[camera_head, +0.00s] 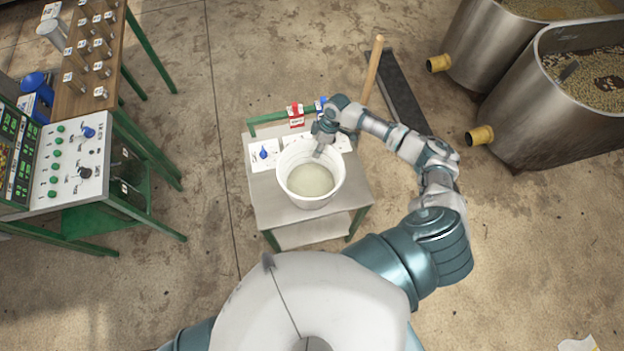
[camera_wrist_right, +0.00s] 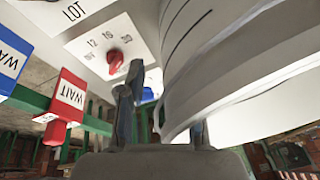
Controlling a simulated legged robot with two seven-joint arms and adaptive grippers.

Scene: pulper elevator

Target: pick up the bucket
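The white bucket (camera_head: 284,179) stands upright on a small metal table and has a pale, cloudy content inside. My right gripper (camera_head: 321,145) is at the bucket's far rim, reaching down from above. In the right wrist view, the bucket wall (camera_wrist_right: 240,75) fills the right side. The fingers of my right gripper (camera_wrist_right: 162,120) are spread apart. One finger stands outside the wall with a small gap, and the other is partly hidden behind the bucket. Whether the gripper touches the bucket is unclear. My left gripper is not in view.
The small table (camera_head: 266,208) also bears label panels, with red and blue tags (camera_head: 296,115) behind the bucket. A wooden handle (camera_head: 372,70) rises behind it. A control panel (camera_head: 68,165) is at left; metal tanks (camera_head: 540,120) are at right. Floor between is open.

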